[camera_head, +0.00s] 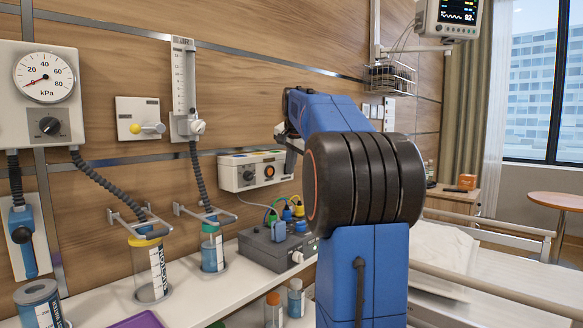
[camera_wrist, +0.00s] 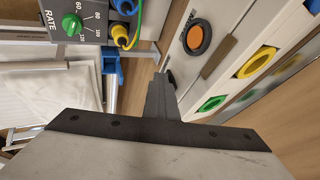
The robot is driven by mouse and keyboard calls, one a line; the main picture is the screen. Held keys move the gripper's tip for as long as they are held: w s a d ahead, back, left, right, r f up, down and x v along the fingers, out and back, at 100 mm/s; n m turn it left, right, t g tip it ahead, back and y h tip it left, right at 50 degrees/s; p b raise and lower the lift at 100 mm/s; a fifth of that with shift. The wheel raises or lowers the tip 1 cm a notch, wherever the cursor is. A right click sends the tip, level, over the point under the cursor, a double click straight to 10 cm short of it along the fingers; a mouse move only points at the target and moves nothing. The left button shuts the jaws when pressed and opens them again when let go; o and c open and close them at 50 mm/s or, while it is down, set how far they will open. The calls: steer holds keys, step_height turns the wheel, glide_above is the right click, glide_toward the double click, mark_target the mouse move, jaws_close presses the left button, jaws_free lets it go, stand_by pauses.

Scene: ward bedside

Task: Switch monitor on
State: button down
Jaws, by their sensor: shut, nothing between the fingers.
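A pale wall box (camera_head: 228,178) carries a round orange button (camera_head: 269,171) and a dark knob. In the wrist view a pale panel (camera_wrist: 178,58) has an orange button (camera_wrist: 196,39) in a black ring, with yellow and green sockets. My gripper (camera_wrist: 163,77) is shut and empty, its tips beside this panel, below and left of the button in the picture. I cannot tell whether they touch it. In the head view my arm hides most of the gripper.
A grey box (camera_head: 262,250) with coloured plugs sits on the shelf below; its green RATE knob (camera_wrist: 72,24) and cables show close by in the wrist view. Jars (camera_head: 149,268) stand to the left. A railed bed (camera_head: 445,245) lies to the right.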

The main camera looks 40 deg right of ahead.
steer(key=shift+r, duration=0.9)
